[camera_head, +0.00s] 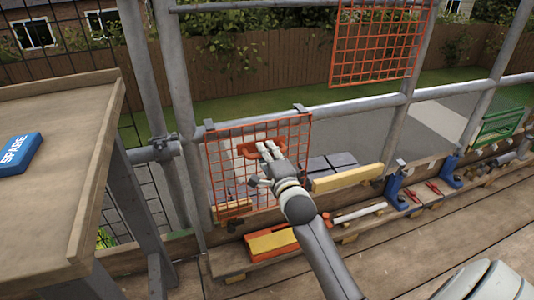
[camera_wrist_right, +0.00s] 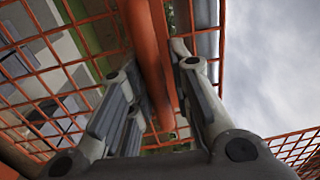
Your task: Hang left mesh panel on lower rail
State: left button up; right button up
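The left mesh panel (camera_head: 308,150) is an orange wire grid. It hangs upright at the lower rail (camera_head: 350,107), with grey hooks (camera_head: 300,108) at its top corners on the rail. An orange handle (camera_head: 238,150) sits on its face. My right gripper (camera_head: 262,167) is at this handle, in front of the panel. In the right wrist view, the orange handle bar (camera_wrist_right: 150,50) runs between the spread fingers of my right gripper (camera_wrist_right: 160,95), with a gap beside the bar. The gripper hides part of the panel. My left gripper is not in view.
Another orange mesh panel (camera_head: 380,45) hangs higher at the right. A wooden table (camera_head: 75,150) with a blue SPARE block (camera_head: 20,152) stands at the left. A yellow block (camera_head: 347,178), blue stands (camera_head: 393,190) and red tools (camera_head: 415,195) are along the plank edge.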

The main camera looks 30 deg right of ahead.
jog(key=shift+o, duration=1.3)
jog(key=shift+f, duration=0.15)
jog(key=v, duration=1.2)
jog(key=shift+r, duration=0.2)
jog(key=shift+f, duration=0.1)
